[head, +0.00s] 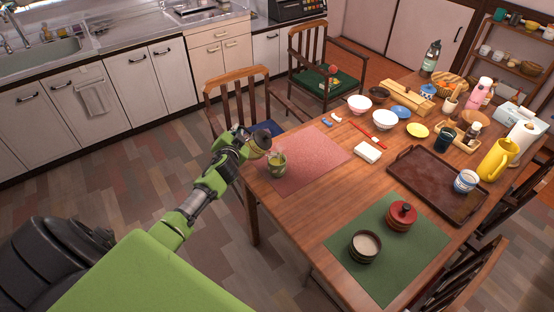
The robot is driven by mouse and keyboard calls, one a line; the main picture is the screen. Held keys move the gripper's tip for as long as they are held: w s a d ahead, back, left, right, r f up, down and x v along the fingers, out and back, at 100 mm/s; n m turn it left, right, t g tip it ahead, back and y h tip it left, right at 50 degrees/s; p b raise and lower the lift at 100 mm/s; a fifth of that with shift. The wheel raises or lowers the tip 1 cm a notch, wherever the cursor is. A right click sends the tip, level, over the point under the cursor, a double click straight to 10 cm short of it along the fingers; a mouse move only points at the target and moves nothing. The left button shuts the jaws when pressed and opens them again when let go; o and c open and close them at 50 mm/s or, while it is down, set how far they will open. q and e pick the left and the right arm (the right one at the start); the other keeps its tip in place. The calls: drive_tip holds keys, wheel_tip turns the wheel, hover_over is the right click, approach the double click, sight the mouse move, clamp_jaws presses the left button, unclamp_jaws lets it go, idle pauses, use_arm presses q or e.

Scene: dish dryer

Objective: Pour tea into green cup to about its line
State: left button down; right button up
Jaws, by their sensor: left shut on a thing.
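My left gripper (245,143) reaches in from the left at the table's left edge. It is shut on a small dark, brownish vessel (260,141) with a round tan face, mostly hidden by the fingers. A small greenish cup (277,163) stands upright on the pink mat (312,160), just right of and below the held vessel. They look very close; I cannot tell whether they touch. The cup's line and any stream of tea are too small to make out. My right gripper is not in view.
A brown tray (430,183), a yellow pitcher (496,160) and white bowls stand to the right. Chairs (237,95) stand behind the table.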

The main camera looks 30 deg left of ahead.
use_arm(q)
drive_tip(key=shift+w+d+r, duration=0.1)
drive_tip(key=shift+r, duration=0.1)
idle(0.4)
drive_tip(key=shift+f, duration=0.1)
drive_tip(key=s+a+f+n+h+b, duration=0.2)
drive_tip(key=a+f+n+b, duration=0.4)
drive_tip(key=a+f, duration=0.3)
drive_tip(key=shift+s+a+f+h, duration=0.3)
drive_tip(key=shift+f+h, duration=0.5)
drive_tip(key=shift+f, duration=0.7)
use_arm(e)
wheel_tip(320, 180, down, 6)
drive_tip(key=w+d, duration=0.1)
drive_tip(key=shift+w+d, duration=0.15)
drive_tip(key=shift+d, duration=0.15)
use_arm(q)
drive_tip(key=shift+d, duration=0.1)
wheel_tip(320, 180, up, 5)
drive_tip(key=p, duration=0.4)
drive_tip(key=shift+p, duration=0.35)
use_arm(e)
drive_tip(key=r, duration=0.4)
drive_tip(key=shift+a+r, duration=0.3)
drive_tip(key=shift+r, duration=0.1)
